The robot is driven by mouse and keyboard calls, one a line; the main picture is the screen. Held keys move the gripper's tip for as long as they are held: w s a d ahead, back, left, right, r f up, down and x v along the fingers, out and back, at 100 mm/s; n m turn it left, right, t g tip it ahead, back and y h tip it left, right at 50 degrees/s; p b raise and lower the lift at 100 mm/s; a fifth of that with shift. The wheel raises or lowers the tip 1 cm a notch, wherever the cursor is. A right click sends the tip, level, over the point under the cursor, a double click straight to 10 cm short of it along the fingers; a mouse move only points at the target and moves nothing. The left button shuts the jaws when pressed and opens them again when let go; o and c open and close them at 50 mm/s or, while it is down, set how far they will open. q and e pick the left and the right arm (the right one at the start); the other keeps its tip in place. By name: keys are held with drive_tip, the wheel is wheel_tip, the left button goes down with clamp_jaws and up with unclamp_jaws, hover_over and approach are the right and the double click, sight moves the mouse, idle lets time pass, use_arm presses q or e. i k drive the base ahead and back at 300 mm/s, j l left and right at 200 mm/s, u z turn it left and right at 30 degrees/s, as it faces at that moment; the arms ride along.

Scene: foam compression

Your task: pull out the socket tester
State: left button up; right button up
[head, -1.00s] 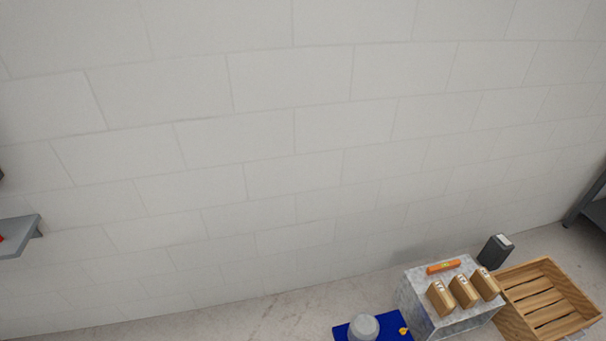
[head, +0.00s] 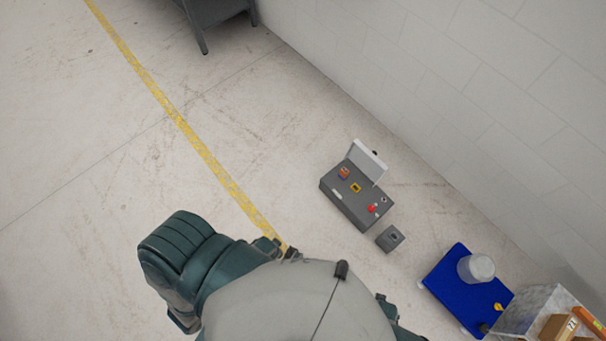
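I cannot pick out a socket tester for certain. A dark grey box (head: 343,199) with a raised pale panel (head: 367,162) sits on the floor near the wall. On its top are a small orange item (head: 344,172), a yellow-and-black item (head: 356,188) and a red knob-like part (head: 372,208). A small dark grey box (head: 390,239) with a dark mark on top lies just beside it. Parts of my own body fill the lower middle of the head view. Neither gripper can be made out.
A blue platform (head: 446,284) carries a grey round container (head: 476,268) and a small yellow item (head: 498,307). A grey mottled block (head: 525,307) with tan boxes (head: 558,327) is cut off at right. Dark furniture (head: 215,12) stands at the top. The left floor with its yellow line (head: 180,122) is clear.

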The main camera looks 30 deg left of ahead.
sight(343, 172)
drive_tip(key=k+j+u, duration=0.1)
drive_tip(key=u, duration=0.2)
drive_tip(key=i+j+z, duration=0.3)
drive_tip(key=i+j, duration=0.15)
drive_tip(key=i+j+z, duration=0.15)
drive_tip(key=j, duration=0.2)
drive_tip(key=i+j+z, duration=0.15)
drive_tip(key=j, duration=0.2)
drive_tip(key=i+j+z, duration=0.3)
drive_tip(key=j, duration=0.4)
drive_tip(key=i+j+z, duration=0.15)
drive_tip(key=j, duration=0.2)
